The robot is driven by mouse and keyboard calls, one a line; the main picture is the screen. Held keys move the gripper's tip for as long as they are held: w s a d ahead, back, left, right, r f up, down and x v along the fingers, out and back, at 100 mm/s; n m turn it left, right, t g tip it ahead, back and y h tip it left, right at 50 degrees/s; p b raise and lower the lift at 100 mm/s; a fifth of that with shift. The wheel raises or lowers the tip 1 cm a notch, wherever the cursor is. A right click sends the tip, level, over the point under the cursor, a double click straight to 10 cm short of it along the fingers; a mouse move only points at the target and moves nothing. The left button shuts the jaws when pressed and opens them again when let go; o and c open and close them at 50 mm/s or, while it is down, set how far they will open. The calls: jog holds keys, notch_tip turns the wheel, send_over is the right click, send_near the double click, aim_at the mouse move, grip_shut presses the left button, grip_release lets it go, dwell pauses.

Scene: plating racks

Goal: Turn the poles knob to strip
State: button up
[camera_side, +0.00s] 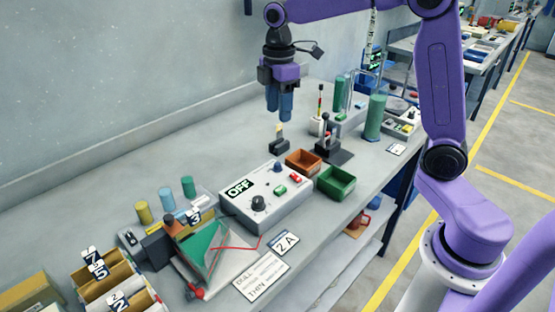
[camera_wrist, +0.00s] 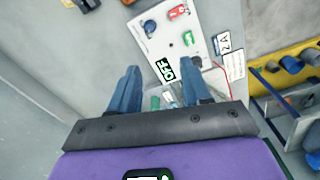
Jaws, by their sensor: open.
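I cannot read which knob is labelled poles. My gripper (camera_side: 279,116) is open and empty, pointing down, well above the bench behind the box.
A small black stand (camera_side: 279,147) sits below my gripper. Orange (camera_side: 303,162) and green (camera_side: 336,183) bins are right of the box. A lever on a black base (camera_side: 330,150) stands behind them. A "2A" card (camera_side: 285,242) lies in front; a green-panelled rack (camera_side: 205,250) is left.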

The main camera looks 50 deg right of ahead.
jog(key=w+d, duration=0.1)
jog(key=w, duration=0.1)
send_near(278, 164)
notch_tip(278, 164, down, 9)
jog(key=shift+w+r, duration=0.1)
jog(key=shift+r, duration=0.1)
dwell(0.4)
grip_shut()
